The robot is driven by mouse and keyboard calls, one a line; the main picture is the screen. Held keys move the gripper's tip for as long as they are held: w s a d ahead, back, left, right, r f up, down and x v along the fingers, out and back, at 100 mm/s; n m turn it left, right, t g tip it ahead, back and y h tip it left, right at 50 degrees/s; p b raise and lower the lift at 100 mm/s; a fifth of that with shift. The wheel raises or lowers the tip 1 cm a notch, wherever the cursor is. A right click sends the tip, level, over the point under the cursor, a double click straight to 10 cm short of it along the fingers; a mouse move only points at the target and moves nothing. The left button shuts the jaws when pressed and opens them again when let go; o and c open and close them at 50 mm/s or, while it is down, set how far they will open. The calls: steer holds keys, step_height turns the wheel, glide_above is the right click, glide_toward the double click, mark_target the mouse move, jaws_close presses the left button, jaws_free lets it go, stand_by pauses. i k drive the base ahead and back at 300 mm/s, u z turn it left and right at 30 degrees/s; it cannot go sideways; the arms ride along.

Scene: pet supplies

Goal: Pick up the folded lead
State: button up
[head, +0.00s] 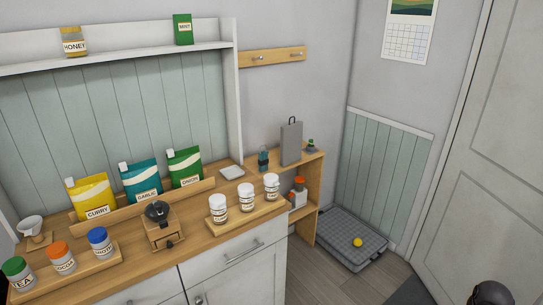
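I cannot pick out a folded lead for certain. A small dark teal item with a loop-like top (263,159) stands on the low wooden shelf unit at the right end of the counter; it may be the lead, but it is too small to tell.
A grey board with a handle (291,143) stands beside the teal item, with a small dark green-topped object (311,145) to its right. White jars (246,197), pouches (143,182) and a grinder (159,215) crowd the counter (210,236). A yellow ball (357,242) lies on a grey floor mat (340,229).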

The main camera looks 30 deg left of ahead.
mark_target(263, 161)
steer(key=u, duration=0.5)
steer(key=i, duration=0.55)
steer(key=u, duration=0.75)
steer(key=i, duration=0.65)
steer(key=u, duration=0.35)
